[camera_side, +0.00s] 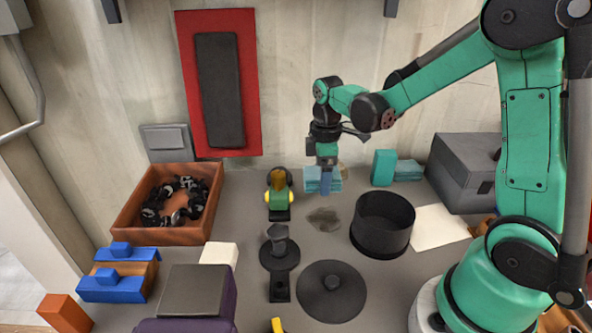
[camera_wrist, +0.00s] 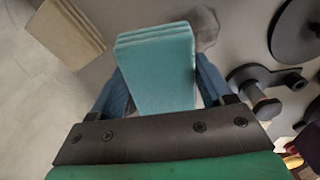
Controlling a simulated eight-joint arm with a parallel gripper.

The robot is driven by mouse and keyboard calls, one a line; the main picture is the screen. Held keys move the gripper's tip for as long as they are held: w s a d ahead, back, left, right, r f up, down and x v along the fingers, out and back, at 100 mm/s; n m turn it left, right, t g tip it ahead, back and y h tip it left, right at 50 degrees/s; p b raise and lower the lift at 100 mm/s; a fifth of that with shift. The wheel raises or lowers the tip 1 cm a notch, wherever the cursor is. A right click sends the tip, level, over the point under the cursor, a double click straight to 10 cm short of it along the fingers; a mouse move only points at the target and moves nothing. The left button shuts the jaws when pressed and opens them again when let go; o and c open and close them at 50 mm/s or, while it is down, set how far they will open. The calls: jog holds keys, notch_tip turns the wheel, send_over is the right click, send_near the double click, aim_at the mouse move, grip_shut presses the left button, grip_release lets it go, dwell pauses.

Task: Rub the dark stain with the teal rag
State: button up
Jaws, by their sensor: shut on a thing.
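The folded teal rag (camera_side: 311,181) is at the back middle of the table. My gripper (camera_side: 326,186) points down over it, its blue fingers around it. In the wrist view the rag (camera_wrist: 158,62) sits between the two fingers of my gripper (camera_wrist: 162,85), which is shut on it. Whether the rag touches the table is unclear. The dark stain (camera_side: 324,218) is an uneven grey-brown patch on the table, in front of the rag in the side view. In the wrist view the stain (camera_wrist: 206,30) shows just past the rag's far right corner, partly hidden.
A black round pot (camera_side: 382,224) stands right of the stain. A dark round lid (camera_side: 331,291) lies in front, with a black stand (camera_side: 279,254) beside it. A yellow-green figure (camera_side: 279,193) is left of the stain. Other teal pieces (camera_side: 384,167) stand right of my gripper.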

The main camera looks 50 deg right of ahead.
aim_at(320, 205)
jog(key=shift+f, duration=1.95)
notch_tip(320, 205, down, 2)
jog(key=shift+f, duration=0.1)
jog(key=shift+s+a+r, duration=0.35)
jog(key=shift+a+r, duration=0.05)
jog(key=shift+r, duration=0.15)
jog(key=shift+c, duration=0.5)
jog(key=shift+s+a+f, duration=0.3)
jog(key=shift+s+a, duration=0.45)
jog(key=shift+a, duration=0.05)
jog(key=shift+s+a+r, duration=0.3)
jog(key=shift+s, duration=0.05)
jog(key=shift+s+a+f, duration=0.2)
jog(key=shift+s+a, duration=0.05)
jog(key=shift+s+a+r, duration=0.15)
jog(key=shift+s+a, duration=0.4)
jog(key=shift+s+a+f, duration=0.25)
jog(key=shift+s+a, duration=0.15)
jog(key=shift+a, duration=0.05)
jog(key=shift+w+d+r, duration=0.15)
jog(key=shift+w+d, duration=0.65)
jog(key=shift+w+d+r, duration=0.15)
jog(key=shift+w+d, duration=0.6)
jog(key=shift+d, duration=0.05)
jog(key=shift+w+d+f, duration=0.3)
jog(key=shift+w+d, duration=0.9)
jog(key=shift+s+r, duration=0.1)
jog(key=shift+r, duration=3.85)
